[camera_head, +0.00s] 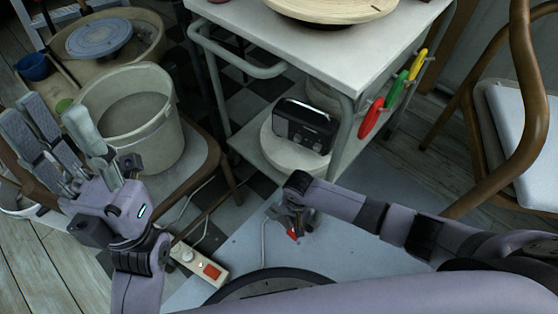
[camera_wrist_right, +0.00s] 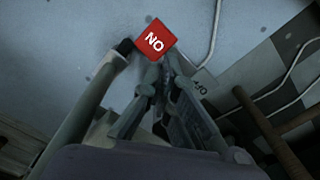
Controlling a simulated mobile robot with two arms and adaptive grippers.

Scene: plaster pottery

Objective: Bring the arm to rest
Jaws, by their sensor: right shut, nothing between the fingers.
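My right gripper (camera_head: 293,218) hangs low over the pale blue-grey surface (camera_head: 255,240) in the head view. In the right wrist view its fingers (camera_wrist_right: 164,72) are shut together with nothing between them. A red block marked "NO" (camera_wrist_right: 155,38) shows just beyond the fingertips; whether it touches them I cannot tell. A small red part of it shows by the gripper in the head view (camera_head: 293,234). My left gripper (camera_head: 50,125) is raised at the left, its fingers pointing up and spread apart, with nothing seen between them, in front of a pale bucket (camera_head: 140,135).
A white cart (camera_head: 390,50) with a dark radio (camera_head: 305,125) on its lower shelf stands ahead. Red, green and yellow-handled tools (camera_head: 395,95) hang on its side. A wooden chair (camera_head: 520,100) is at the right. A power strip (camera_head: 200,262) with cables lies below.

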